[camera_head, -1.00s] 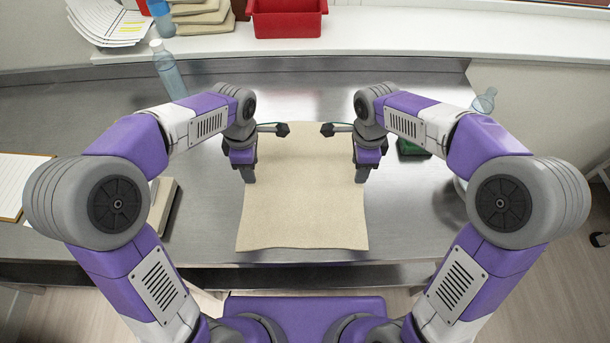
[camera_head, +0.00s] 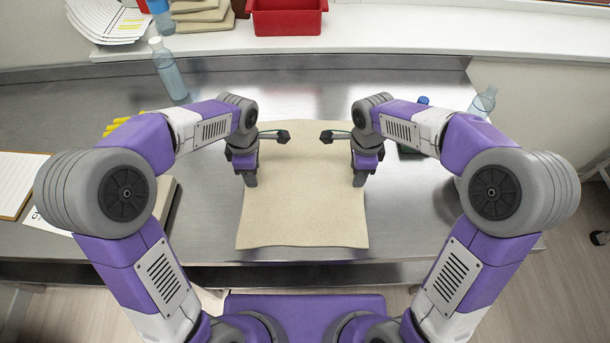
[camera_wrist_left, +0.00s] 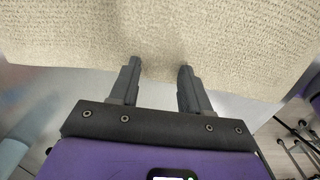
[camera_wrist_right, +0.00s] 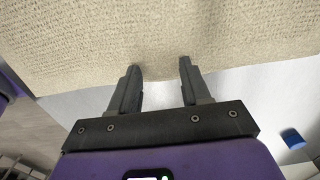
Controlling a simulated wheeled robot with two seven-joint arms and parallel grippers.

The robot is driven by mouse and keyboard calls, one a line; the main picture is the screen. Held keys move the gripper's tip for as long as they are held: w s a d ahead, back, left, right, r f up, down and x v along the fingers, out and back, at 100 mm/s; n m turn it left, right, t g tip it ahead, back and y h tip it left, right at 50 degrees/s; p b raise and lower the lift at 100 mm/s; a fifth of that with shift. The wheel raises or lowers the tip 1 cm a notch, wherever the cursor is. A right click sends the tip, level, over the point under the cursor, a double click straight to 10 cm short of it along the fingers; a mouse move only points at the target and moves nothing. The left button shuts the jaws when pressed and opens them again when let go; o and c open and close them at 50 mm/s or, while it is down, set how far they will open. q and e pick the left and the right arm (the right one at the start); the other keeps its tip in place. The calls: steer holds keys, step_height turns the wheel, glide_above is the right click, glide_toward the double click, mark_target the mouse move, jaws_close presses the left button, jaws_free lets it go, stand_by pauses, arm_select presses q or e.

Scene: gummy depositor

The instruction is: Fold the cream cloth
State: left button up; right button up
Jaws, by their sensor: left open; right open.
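The cream cloth (camera_head: 303,215) lies flat and spread out on the metal table, its near edge close to the table's front. My left gripper (camera_head: 250,182) is at the cloth's left edge and my right gripper (camera_head: 359,181) is at its right edge. In the left wrist view the open fingers (camera_wrist_left: 158,70) reach the edge of the cloth (camera_wrist_left: 160,30), with nothing clearly pinched. In the right wrist view the open fingers (camera_wrist_right: 158,72) also meet the edge of the cloth (camera_wrist_right: 150,35). My forearms hide parts of the table at both sides.
The metal table (camera_head: 410,225) is bare around the cloth's near corners. A clear bottle (camera_head: 169,70) stands at back left and another bottle (camera_head: 483,102) at right. A red bin (camera_head: 287,17) sits on the back ledge. Papers (camera_head: 18,180) lie at far left.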

arm_select(q)
jaws_close()
arm_select(e)
steer(key=shift+f, duration=0.1)
jaws_close()
